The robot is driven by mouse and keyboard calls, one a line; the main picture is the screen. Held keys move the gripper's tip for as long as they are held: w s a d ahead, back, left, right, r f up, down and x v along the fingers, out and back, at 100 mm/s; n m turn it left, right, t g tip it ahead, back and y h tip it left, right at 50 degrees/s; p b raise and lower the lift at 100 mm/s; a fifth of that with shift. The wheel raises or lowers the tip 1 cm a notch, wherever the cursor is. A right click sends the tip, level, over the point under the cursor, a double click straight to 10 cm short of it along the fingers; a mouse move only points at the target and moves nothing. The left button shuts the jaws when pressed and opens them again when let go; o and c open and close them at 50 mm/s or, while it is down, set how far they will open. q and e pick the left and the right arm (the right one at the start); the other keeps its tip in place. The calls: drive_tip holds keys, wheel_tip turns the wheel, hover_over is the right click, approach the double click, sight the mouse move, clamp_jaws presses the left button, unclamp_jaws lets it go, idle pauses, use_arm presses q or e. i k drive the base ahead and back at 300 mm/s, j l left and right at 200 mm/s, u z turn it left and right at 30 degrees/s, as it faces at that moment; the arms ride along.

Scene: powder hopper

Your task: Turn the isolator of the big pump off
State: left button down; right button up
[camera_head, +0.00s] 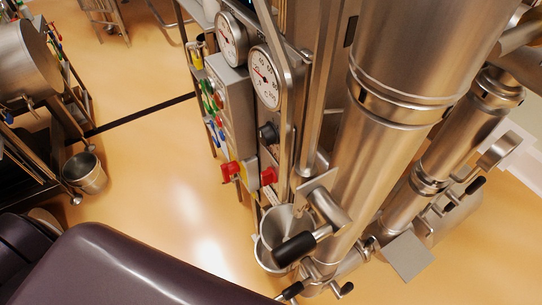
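Two red rotary switches are on the panel side of the machine in the middle. One red switch (230,170) sits on a yellow plate at the lower front of the grey control box (233,105). A second red switch (268,177) is just to its right, on the panel below a black knob (268,132). I cannot tell which one belongs to the big pump, and their on or off positions are too small to read. Neither of my grippers shows in this view.
Two round gauges (265,77) sit above the switches. A big steel cylinder (400,95) and pipes with black-handled valves (295,248) stand right of the panel. A steel bucket (84,173) hangs at the left. The yellow floor (150,170) between is clear.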

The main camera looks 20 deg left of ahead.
sight(232, 168)
drive_tip(key=j+z, duration=0.35)
drive_tip(key=j, duration=0.3)
drive_tip(key=j+z, duration=0.3)
drive_tip(key=j, duration=0.35)
drive_tip(key=j+z, duration=0.35)
drive_tip(key=j, duration=0.3)
drive_tip(key=k+j+z, duration=0.15)
drive_tip(key=j+z, duration=0.2)
drive_tip(key=j, duration=0.25)
